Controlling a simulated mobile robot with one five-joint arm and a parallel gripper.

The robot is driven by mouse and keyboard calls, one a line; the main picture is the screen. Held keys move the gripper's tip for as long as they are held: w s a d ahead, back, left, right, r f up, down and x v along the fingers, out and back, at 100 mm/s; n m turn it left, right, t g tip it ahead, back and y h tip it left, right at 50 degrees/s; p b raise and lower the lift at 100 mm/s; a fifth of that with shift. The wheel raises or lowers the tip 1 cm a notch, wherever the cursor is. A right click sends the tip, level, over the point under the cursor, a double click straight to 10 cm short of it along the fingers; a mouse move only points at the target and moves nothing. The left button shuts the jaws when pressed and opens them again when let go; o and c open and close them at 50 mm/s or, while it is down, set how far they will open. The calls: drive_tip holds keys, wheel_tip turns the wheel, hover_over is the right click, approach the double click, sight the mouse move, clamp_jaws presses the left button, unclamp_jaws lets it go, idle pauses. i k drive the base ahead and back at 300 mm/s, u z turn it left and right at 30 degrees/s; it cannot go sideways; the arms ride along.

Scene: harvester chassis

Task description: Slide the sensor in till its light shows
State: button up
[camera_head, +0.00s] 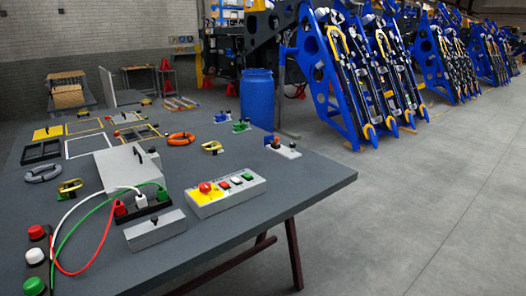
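I cannot tell for sure which thing is the sensor; no lit sensor light can be made out. A grey block (155,230) with a small dark piece on its top face lies near the front of the table. A white base (287,153) with small dark and blue parts and a red piece stands near the right edge. Small blue-and-green fixtures (241,126) sit farther back. A grey box (128,169) with a dark handle stands at the middle. My gripper is not in view.
A control box (227,194) with a red button and coloured switches stands on the dark table (310,186). White, green and red cables (88,222) loop to plugs. Red, white and green buttons (35,255) are at front left. A blue barrel (257,98) stands behind.

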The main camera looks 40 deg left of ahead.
sight(275, 146)
drive_tip(key=u, duration=1.6)
